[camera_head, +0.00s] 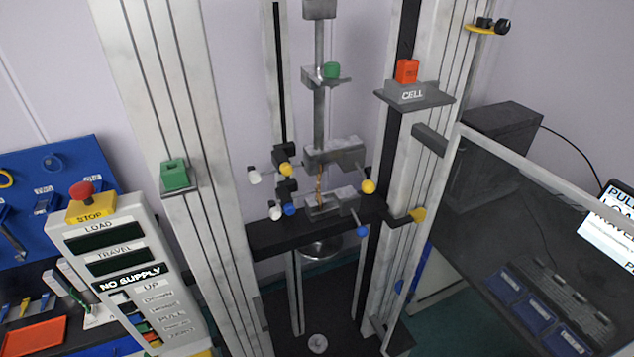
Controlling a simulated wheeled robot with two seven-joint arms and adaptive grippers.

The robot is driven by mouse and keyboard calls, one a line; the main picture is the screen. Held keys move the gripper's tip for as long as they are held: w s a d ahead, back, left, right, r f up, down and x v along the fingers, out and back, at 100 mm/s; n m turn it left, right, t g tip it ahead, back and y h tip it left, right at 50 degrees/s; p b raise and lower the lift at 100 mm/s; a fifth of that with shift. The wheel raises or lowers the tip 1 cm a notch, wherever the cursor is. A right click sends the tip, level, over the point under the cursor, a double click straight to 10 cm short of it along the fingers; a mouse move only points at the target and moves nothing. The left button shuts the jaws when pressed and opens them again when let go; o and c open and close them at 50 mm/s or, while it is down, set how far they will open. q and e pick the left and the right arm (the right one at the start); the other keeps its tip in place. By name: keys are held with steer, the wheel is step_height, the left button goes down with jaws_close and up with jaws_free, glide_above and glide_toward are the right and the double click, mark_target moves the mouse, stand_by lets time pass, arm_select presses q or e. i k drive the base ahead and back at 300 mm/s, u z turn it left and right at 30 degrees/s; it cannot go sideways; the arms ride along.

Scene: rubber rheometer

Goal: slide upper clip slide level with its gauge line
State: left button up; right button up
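The upper clip slide (283,157) seems to be the upper of two small dark blocks on the slotted vertical rail (278,80) left of the load string. A yellow knob (285,170) and a white knob (254,175) are beside it. The lower block (286,190) sits just beneath, with blue (289,208) and white (275,211) ends beside it. A thin orange-brown specimen (319,187) stands between the upper grip (334,153) and lower grip (325,206). Its gauge lines are too small to tell. Neither of my grippers is in view.
The test frame's thick columns (185,90) flank the clip area. A clear framed guard door (530,230) stands at the right. A control panel (125,262) with a red stop button (81,190) is at the left. A black crossbeam (285,236) runs below the clips.

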mark_target(280, 153)
steer(key=u, duration=0.5)
steer(key=k, duration=1.2)
steer(key=u, duration=0.4)
steer(key=i, duration=0.5)
steer(key=u, duration=0.35)
